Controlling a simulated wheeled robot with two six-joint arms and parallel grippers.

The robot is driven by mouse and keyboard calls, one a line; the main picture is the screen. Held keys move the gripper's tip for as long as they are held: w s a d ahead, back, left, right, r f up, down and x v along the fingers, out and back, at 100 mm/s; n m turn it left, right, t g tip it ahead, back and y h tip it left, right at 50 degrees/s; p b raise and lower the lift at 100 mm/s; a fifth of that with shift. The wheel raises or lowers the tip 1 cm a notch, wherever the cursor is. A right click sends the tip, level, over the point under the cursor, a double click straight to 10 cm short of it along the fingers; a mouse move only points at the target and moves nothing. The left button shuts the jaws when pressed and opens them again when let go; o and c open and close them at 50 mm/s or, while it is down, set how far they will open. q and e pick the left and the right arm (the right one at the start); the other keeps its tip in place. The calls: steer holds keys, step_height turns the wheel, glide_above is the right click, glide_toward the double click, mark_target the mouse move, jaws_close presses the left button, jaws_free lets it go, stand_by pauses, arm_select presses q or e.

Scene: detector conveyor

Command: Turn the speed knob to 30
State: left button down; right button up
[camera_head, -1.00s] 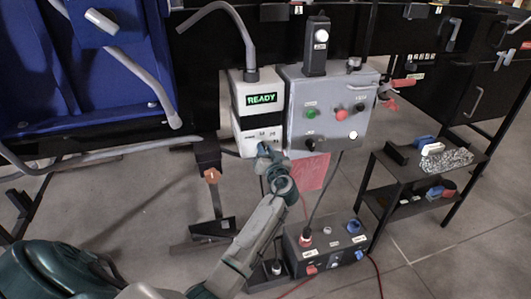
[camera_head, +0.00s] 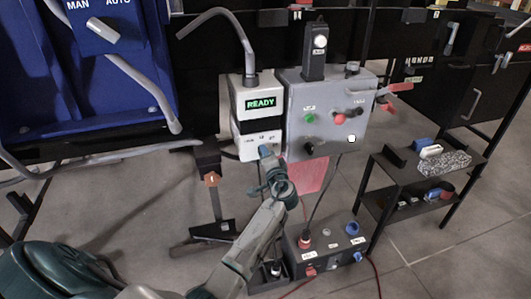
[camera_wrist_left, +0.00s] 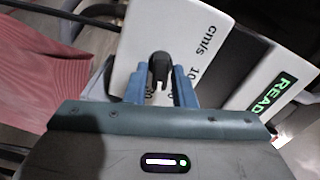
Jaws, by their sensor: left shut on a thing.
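The speed knob (camera_wrist_left: 159,68) is a small black knob on the white face of a control unit (camera_head: 249,97). In the left wrist view it lies between the two blue fingers of my left gripper (camera_wrist_left: 160,82), which is shut on it. The printed marks "cm/s" and "10" show to the right of the knob; other marks are partly hidden by the fingers. In the head view my left gripper (camera_head: 266,152) is at the lower front of the unit and hides the knob. My right gripper is not in view.
The unit has a green "READY" display (camera_head: 261,103). Right of it is a grey box (camera_head: 330,98) with buttons and knobs. A dark connector box (camera_head: 325,252) stands below, and a black shelf (camera_head: 410,175) is at the right. A blue panel (camera_head: 100,85) is at the left.

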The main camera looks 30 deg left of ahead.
arm_select(q)
steer(key=shift+f+m+p, duration=0.15)
steer(key=shift+m+p, duration=0.45)
steer(key=shift+m, duration=1.1)
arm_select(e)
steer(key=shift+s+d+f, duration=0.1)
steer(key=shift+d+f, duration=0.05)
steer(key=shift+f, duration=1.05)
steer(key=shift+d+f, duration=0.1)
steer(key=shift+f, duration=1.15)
arm_select(q)
steer(key=c, duration=1.4)
jaws_free()
